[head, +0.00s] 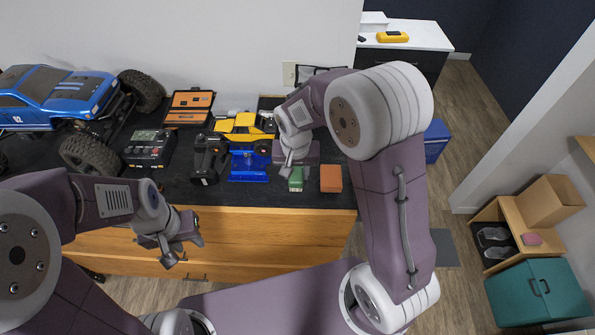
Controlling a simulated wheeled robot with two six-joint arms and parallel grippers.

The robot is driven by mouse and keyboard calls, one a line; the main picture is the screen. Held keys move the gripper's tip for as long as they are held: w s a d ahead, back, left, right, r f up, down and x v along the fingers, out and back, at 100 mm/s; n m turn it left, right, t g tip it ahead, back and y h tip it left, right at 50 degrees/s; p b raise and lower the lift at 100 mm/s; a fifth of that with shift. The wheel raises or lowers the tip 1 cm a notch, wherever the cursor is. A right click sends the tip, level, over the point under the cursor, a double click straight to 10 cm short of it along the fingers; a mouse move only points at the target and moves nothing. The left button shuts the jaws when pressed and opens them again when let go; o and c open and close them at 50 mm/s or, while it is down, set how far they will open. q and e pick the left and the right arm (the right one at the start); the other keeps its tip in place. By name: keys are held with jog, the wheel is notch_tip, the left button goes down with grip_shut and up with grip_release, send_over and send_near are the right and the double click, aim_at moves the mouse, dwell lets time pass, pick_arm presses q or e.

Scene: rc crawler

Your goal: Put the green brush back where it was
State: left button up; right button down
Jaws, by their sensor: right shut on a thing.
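The green brush (296,180) is at the right part of the dark bench top (225,198). My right gripper (292,168) is over it and shut on it, and hides its upper part. I cannot tell whether the brush touches the bench top. An orange block (331,179) lies just to the right of the brush. My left gripper (180,245) is in front of the wooden drawers, with its fingers apart and nothing between them.
A black transmitter (209,160), a charger (149,148), an orange tool case (190,107) and a big blue truck (56,95) fill the left. The front strip of bench is clear.

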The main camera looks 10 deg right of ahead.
jog(key=w+f, duration=0.1)
jog(key=w, duration=0.2)
jog(key=w+f+p, duration=0.1)
jog(key=shift+w+d+f, duration=0.3)
jog(key=shift+d, duration=0.05)
jog(key=shift+s, duration=0.1)
notch_tip(320, 180, down, 4)
jog(key=shift+s+d+r+p, duration=0.15)
jog(key=shift+r+p, duration=0.1)
jog(key=shift+p, duration=0.5)
jog(key=shift+w+f, duration=0.2)
jog(key=shift+f, duration=0.25)
jog(key=c, duration=0.9)
grip_release()
jog(key=shift+s, duration=0.2)
jog(key=shift+w, duration=0.1)
